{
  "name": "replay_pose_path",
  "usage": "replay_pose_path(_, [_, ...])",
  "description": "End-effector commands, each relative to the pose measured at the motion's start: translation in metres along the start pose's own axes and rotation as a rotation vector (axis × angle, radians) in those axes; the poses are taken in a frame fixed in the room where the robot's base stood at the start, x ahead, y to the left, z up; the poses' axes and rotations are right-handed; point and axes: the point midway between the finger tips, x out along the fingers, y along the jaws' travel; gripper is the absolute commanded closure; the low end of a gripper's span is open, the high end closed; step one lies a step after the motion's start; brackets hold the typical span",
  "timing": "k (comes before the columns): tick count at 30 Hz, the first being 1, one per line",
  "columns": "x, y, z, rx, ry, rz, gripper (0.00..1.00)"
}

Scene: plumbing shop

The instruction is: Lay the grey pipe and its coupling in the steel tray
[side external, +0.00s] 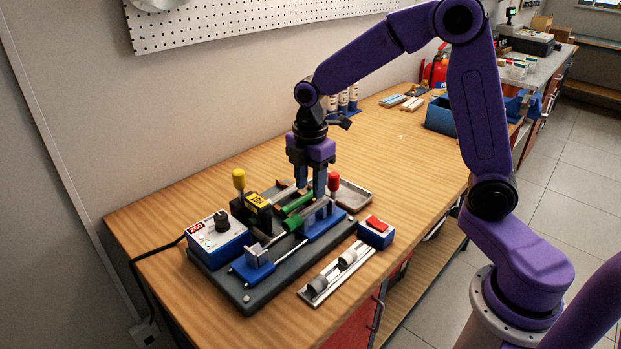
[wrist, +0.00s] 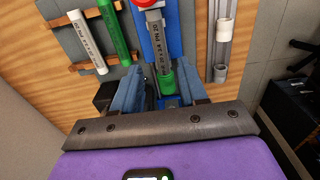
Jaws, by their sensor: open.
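The grey pipe (wrist: 160,48), printed with dark lettering, lies along a blue clamp in the wrist view. Its green coupling (wrist: 167,82) is on the end nearer my gripper. The coupling also shows in the side view (side external: 291,225), below and left of the fingers. My gripper (side external: 311,190) points down over the jig. Its fingers are apart in the wrist view (wrist: 159,82), one on each side of the coupling's line, with nothing held. I cannot tell how far above the pipe they are.
A red-knobbed clamp (side external: 333,184), a black heater (side external: 257,211) with yellow label and knob, and a blue control box (side external: 217,238) crowd the jig. A green pipe (wrist: 119,32) and white pipe (wrist: 88,42) lie on a wooden rack. A rail (side external: 337,274) holds grey fittings in front.

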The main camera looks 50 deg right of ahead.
Motion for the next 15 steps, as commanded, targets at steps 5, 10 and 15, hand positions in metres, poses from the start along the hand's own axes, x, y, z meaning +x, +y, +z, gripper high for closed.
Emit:
replay_pose_path(5, [0.013, -0.001, 0.000, 0.001, -0.001, -0.003, 0.57])
replay_pose_path(10, [0.024, -0.001, 0.000, 0.000, -0.001, -0.003, 0.57])
replay_pose_path(15, [0.036, -0.001, 0.000, 0.001, -0.001, -0.003, 0.57])
